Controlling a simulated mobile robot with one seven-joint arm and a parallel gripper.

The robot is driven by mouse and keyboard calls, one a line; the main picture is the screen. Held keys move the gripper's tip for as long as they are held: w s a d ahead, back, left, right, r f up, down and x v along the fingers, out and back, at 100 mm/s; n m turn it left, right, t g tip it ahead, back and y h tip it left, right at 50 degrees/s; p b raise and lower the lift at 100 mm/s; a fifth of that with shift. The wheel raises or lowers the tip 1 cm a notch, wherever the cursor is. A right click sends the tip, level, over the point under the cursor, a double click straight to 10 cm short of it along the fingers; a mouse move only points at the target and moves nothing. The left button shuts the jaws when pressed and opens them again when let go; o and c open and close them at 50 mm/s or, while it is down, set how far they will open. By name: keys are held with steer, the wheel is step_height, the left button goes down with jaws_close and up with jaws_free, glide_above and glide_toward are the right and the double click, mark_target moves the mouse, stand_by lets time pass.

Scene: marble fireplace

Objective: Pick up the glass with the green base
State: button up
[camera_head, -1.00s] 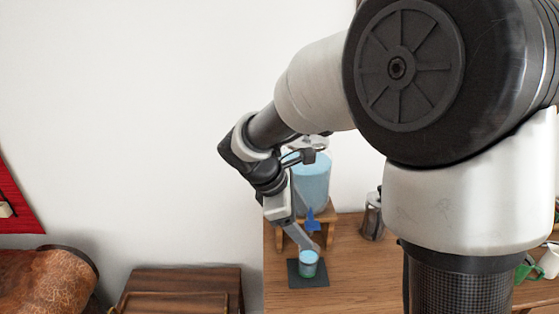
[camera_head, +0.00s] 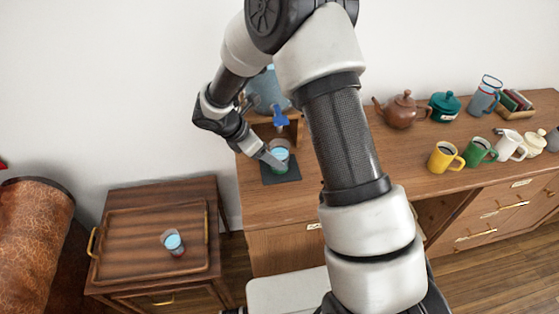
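A glass of light blue liquid (camera_head: 280,150) stands upright on a dark square mat (camera_head: 287,174) at the left end of the wooden counter. A green tint shows around its lower part. My gripper (camera_head: 270,157) reaches down to this glass from the left, its tip at or very near the glass. I cannot tell whether its fingers are around the glass or only beside it. A second glass of blue liquid (camera_head: 173,243) stands on a wooden tray (camera_head: 130,262) at the lower left; its base looks reddish.
A blue-filled dispenser with a blue tap (camera_head: 279,116) stands behind the mat, partly hidden by my arm. Yellow (camera_head: 442,157), green (camera_head: 477,151) and white (camera_head: 510,143) mugs, a brown teapot (camera_head: 400,110) and a teal pot (camera_head: 444,104) stand on the counter (camera_head: 405,163) at right.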

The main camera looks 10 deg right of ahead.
steer(key=shift+d+x, duration=0.25)
steer(key=shift+x, duration=2.85)
steer(key=shift+r, duration=0.15)
steer(key=c, duration=1.5)
steer(key=shift+r, duration=0.1)
steer(key=shift+r, duration=0.55)
steer(key=v, duration=0.2)
steer(key=shift+r, duration=0.3)
steer(key=s+a, duration=0.2)
steer(key=a, duration=0.3)
steer(key=s+a, duration=0.2)
steer(key=a, duration=0.3)
steer(key=s+a+b, duration=0.1)
steer(key=s+a, duration=0.1)
steer(key=a, duration=0.3)
steer(key=shift+s+a, duration=0.25)
steer(key=shift+a, duration=0.05)
